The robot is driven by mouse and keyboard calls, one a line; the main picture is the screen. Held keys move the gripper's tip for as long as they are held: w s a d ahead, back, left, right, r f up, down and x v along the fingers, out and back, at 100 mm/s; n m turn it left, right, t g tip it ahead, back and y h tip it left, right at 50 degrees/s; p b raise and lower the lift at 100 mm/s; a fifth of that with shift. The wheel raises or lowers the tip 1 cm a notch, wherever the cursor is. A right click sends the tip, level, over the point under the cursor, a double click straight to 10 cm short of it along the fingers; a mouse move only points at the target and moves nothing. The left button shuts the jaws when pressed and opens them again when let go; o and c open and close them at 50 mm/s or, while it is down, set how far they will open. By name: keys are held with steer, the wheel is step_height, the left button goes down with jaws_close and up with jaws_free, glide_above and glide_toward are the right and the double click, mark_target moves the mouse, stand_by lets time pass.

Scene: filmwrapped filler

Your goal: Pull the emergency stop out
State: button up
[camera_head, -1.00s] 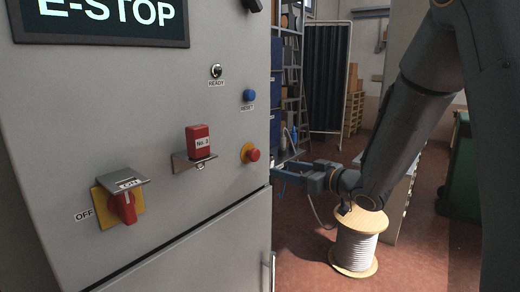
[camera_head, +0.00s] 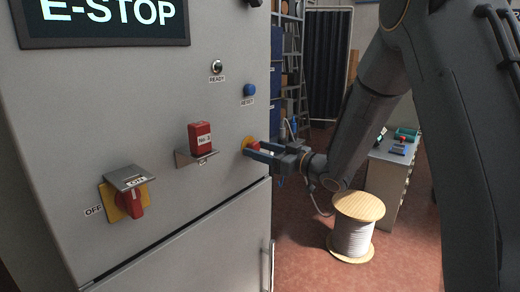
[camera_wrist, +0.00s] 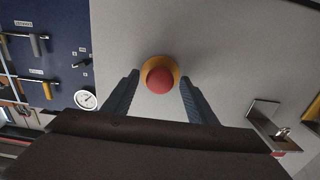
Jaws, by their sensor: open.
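The emergency stop is a red mushroom button (camera_head: 254,147) on a yellow disc, on the grey cabinet front (camera_head: 100,110). In the head view my gripper (camera_head: 258,152) is at it, and its fingers partly hide the button. In the wrist view the red button (camera_wrist: 160,80) lies between and just beyond the two fingertips. My gripper (camera_wrist: 158,88) is open, with a gap on each side of the button. The screen (camera_head: 108,18) reads E-STOP.
Left of the button are a red tag block marked No. 3 (camera_head: 200,135) on a bracket, and a red rotary switch (camera_head: 132,203) under a metal flap. A blue reset button (camera_head: 250,90) is above. A cable spool (camera_head: 352,240) stands on the floor.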

jaws_close()
steer(key=shift+v, duration=0.95)
jaws_free()
steer(key=shift+d, duration=0.1)
steer(key=b+v, duration=0.2)
steer(key=v, duration=0.6)
